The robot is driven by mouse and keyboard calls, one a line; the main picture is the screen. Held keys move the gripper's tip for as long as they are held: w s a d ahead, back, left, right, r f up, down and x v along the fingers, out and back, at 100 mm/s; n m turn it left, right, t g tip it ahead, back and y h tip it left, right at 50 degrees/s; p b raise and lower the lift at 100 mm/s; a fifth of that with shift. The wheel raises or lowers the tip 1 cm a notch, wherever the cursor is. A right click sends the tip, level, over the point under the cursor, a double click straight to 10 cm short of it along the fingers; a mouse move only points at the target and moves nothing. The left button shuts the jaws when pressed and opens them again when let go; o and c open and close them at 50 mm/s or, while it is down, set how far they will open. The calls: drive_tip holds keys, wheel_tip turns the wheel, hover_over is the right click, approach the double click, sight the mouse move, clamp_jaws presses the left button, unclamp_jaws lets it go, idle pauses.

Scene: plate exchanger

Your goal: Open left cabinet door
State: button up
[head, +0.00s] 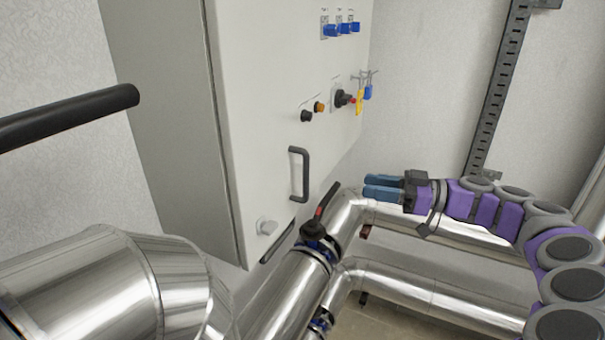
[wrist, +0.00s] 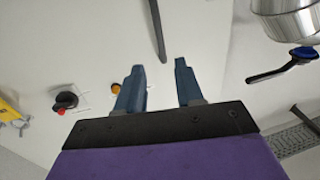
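The white cabinet door (head: 250,120) fills the upper middle of the head view and looks shut. Its dark bar handle (head: 299,173) sits low on the door. My gripper (head: 366,187) is to the right of the handle, apart from it, with blue fingers pointing left towards the door. In the wrist view my gripper (wrist: 159,64) is open with nothing between its fingers. The handle (wrist: 157,30) shows there just beyond the fingertips, roughly in line with the gap. The handle's far end is cut off by the wrist frame's top edge.
Silver pipes (head: 290,295) with a black-levered valve (head: 318,220) run below the door and handle. A large silver pipe (head: 90,280) is at lower left. Knobs and switches (head: 342,97) are on the cabinet above the handle. A slotted rail (head: 495,90) is on the right wall.

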sight(307, 196)
drive_tip(key=p+x, duration=0.1)
drive_tip(key=x, duration=1.5)
drive_tip(key=shift+w+f, duration=0.1)
drive_tip(key=shift+w, duration=0.05)
drive_tip(key=shift+d, duration=0.55)
drive_tip(key=shift+a, duration=0.3)
drive_tip(key=c, duration=0.4)
clamp_jaws()
drive_tip(key=shift+d, duration=0.1)
